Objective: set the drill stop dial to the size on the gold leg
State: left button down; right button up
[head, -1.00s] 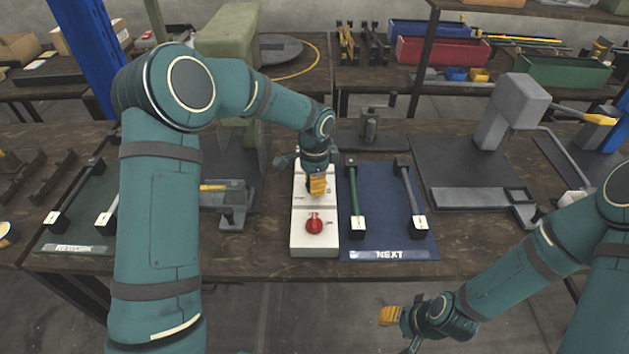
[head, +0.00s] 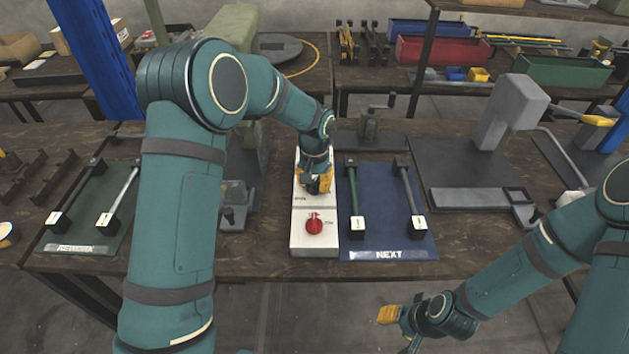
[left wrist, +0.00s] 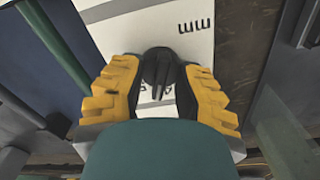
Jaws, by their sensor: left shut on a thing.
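A white panel (head: 300,239) stands on the bench in the head view, with a red knob (head: 314,223) on its front half. My left gripper (head: 314,183) is over the panel's back half. In the left wrist view its yellow-backed fingers (left wrist: 158,88) are shut on a dark dial (left wrist: 158,65), on either side of it. Letters "mm" show on the panel beside the dial; other marks are partly hidden. A green leg (head: 353,188) and a grey leg (head: 406,186) lie on a blue mat marked "NEXT". I cannot make out a gold leg. My right gripper (head: 388,315) hangs low, in front of the bench.
The blue mat (head: 380,240) lies right of the panel. A green mat (head: 68,240) with two tagged legs lies at the left. A grey press (head: 510,105) on a dark base stands at the right. Bins (head: 440,50) stand on the rear bench.

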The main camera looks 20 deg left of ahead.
aim_at(314, 182)
pick_arm(q)
jog(key=shift+s+f+n+p, duration=0.15)
jog(key=shift+n+p, duration=0.05)
jog(key=shift+n, duration=0.9)
jog(key=shift+s+f+n+p, duration=0.1)
jog(key=shift+f+n+p, duration=0.05)
jog(key=shift+n, duration=0.95)
jog(key=shift+c, duration=2.1)
grip_release()
jog(key=shift+w, duration=0.1)
jog(key=shift+r, duration=0.1)
jog(key=shift+w+r, duration=0.1)
jog(key=shift+r, duration=0.05)
jog(key=shift+r, duration=0.35)
notch_tip(314, 182, up, 11)
jog(key=shift+r, duration=0.1)
